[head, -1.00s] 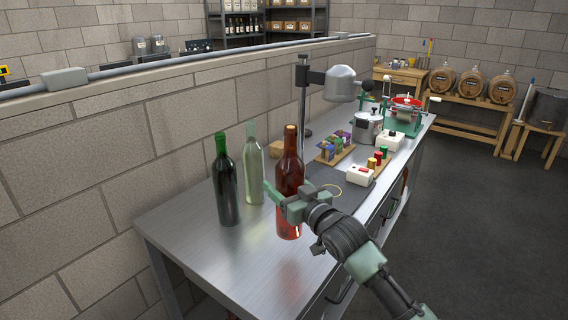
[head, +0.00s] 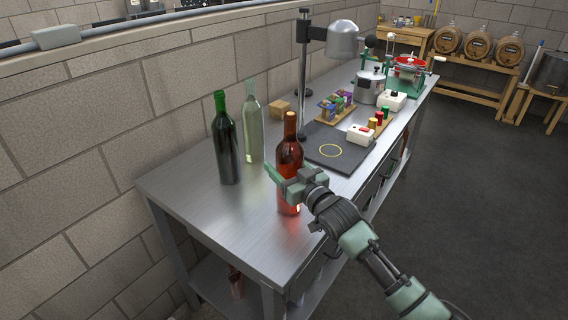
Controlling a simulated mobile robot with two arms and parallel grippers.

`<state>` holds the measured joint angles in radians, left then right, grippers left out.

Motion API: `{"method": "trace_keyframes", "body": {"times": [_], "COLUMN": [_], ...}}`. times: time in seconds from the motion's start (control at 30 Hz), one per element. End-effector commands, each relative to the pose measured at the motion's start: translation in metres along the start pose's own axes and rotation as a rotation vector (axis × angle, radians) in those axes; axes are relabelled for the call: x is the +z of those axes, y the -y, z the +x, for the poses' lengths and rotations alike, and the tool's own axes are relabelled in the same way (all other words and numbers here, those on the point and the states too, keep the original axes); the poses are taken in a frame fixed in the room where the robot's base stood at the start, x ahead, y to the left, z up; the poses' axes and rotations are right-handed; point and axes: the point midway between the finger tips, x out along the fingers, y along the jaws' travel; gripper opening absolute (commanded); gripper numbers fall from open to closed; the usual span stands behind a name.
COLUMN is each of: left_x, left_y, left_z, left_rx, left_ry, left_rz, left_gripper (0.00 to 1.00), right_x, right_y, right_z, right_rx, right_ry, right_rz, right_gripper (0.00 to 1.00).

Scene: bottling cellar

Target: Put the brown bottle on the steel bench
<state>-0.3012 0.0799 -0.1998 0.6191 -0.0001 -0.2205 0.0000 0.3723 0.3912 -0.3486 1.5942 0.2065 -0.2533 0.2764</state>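The brown bottle (head: 289,158) is upright, reddish-brown and glossy, over the near end of the steel bench (head: 190,200). Its base looks to be at or just above the bench top; I cannot tell whether it touches. My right gripper (head: 281,180) reaches in from the right and is shut on the bottle's lower body. My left gripper is not in view.
A dark green bottle (head: 226,145) and a clear bottle (head: 252,130) stand just left of the brown one. The bench's near left corner is clear.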

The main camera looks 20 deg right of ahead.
Motion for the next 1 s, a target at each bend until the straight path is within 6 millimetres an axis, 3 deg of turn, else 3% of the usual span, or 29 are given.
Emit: {"method": "trace_keyframes", "body": {"times": [0.07, 0.1, 0.13, 0.57, 0.67, 1.0], "left_x": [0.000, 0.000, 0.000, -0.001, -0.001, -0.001], "left_y": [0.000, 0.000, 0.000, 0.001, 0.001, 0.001], "left_z": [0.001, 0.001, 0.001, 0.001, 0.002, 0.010], "left_rx": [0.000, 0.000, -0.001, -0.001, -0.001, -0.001], "left_ry": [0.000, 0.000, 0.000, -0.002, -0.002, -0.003], "left_rz": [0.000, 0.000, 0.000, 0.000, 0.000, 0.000], "left_gripper": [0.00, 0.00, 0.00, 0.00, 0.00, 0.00], "right_x": [-0.004, 0.001, 0.001, 0.001, 0.002, 0.002], "right_y": [0.000, 0.000, 0.000, 0.000, 0.000, 0.000], "right_z": [0.001, 0.000, 0.000, -0.005, -0.018, -0.089], "right_rx": [-0.001, 0.000, 0.000, 0.000, 0.000, 0.000], "right_ry": [-0.013, 0.000, 0.000, 0.002, 0.002, 0.002], "right_rz": [-0.001, 0.000, 0.000, 0.000, 0.000, -0.001], "right_gripper": [0.00, 0.74, 0.82, 0.85, 0.85, 0.85]}}
